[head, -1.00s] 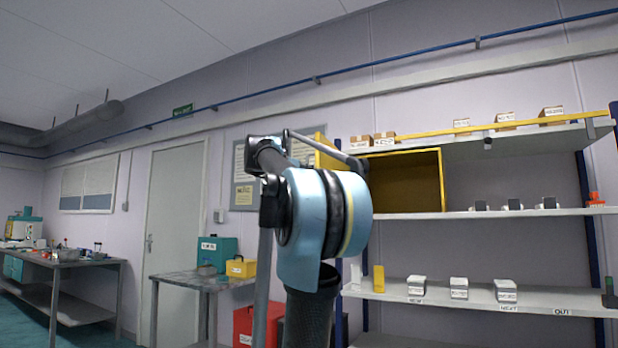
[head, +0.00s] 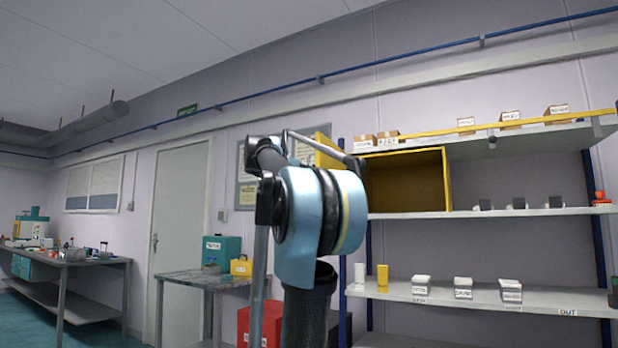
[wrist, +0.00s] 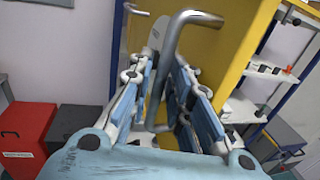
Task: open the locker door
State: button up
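The yellow locker (head: 448,180) sits on the shelf rack in the head view, its front uncovered and its inside visible. Its yellow door (head: 324,152) stands swung out at the left side, partly hidden by my arm. In the wrist view the door (wrist: 236,55) fills the upper middle, with a bent grey bar handle (wrist: 172,38). My gripper (wrist: 165,68) has its two blue-padded fingers on either side of the handle bar. The fingers look apart, with some gap around the bar; any contact is hard to make out. The gripper is hidden in the head view.
Shelves (head: 540,212) with boxes and small white blocks extend right of the locker. A metal table (head: 190,278) with a teal case (head: 222,250) stands left of my arm. A red bin (wrist: 25,138) is on the floor at left in the wrist view.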

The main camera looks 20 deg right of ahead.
jog(key=v, duration=1.2)
jog(key=shift+w, duration=0.1)
jog(key=shift+w+f, duration=0.1)
dwell(0.4)
